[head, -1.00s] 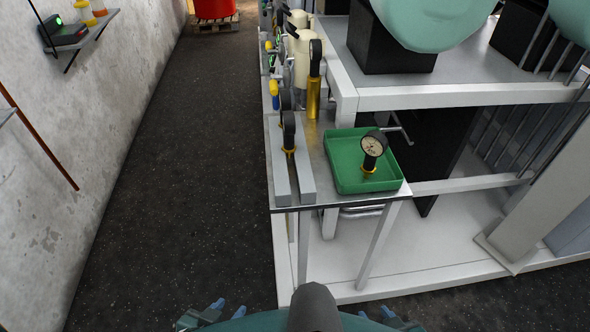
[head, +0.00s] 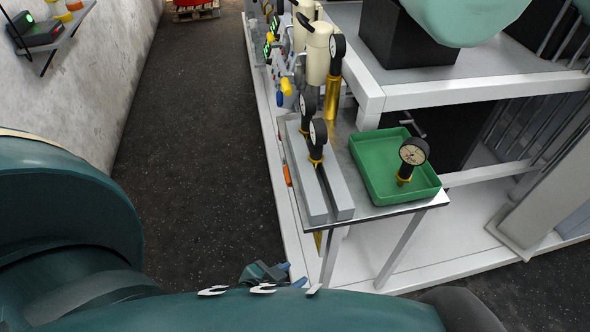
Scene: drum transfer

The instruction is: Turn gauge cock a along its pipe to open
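Several round black-rimmed gauges show in the head view. One gauge (head: 318,132) with a brass fitting stands on the two grey bars at the left of the small table. Another gauge (head: 338,46) tops a brass cylinder behind it. Small coloured handles, among them an orange one (head: 287,175) and a yellow one (head: 286,87), sit along the skid's left side. No label shows, so I cannot tell which part is gauge cock a. My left gripper (head: 291,275) is low, in front of the small table, with its blue fingertips apart and empty. My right gripper is out of view.
The small table (head: 383,208) bears a green tray (head: 373,187) with a gauge (head: 413,151) in it. A white-framed skid (head: 465,92) stands behind and right. Dark floor (head: 195,150) is free on the left, up to the wall with a shelf (head: 62,33).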

